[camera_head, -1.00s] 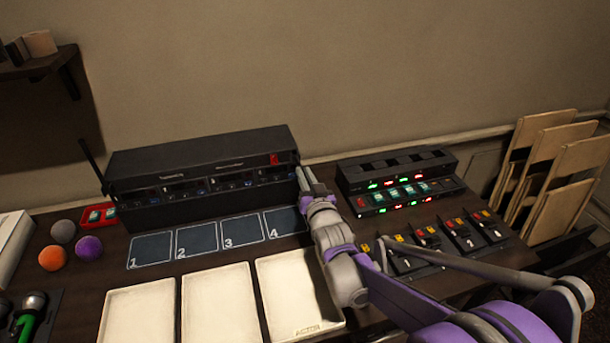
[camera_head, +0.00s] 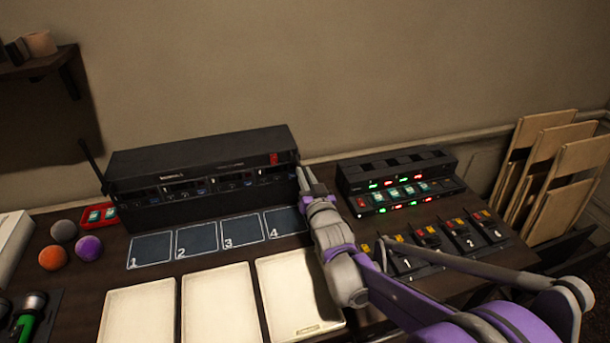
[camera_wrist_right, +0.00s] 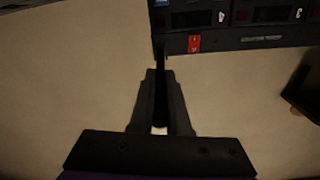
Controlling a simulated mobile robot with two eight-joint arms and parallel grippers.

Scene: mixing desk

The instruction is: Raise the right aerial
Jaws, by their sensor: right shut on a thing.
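The black receiver rack (camera_head: 195,160) stands at the back of the desk. Its left aerial (camera_head: 91,161) is a thin black rod that sticks up and leans to the left. My right gripper (camera_head: 304,180) is at the rack's right end. In the right wrist view my right gripper (camera_wrist_right: 161,88) is shut on the right aerial (camera_wrist_right: 159,60), a thin dark rod running along the rack's end between the fingers. In the head view the gripper hides most of this aerial. My left gripper is not in view.
A black unit with lit red and green lights (camera_head: 400,172) stands right of the gripper, with numbered switch modules (camera_head: 432,240) in front. Numbered pads (camera_head: 197,238) and cream trays (camera_head: 218,305) lie before the rack. Balls (camera_head: 63,231) and a red tray (camera_head: 112,222) are at left.

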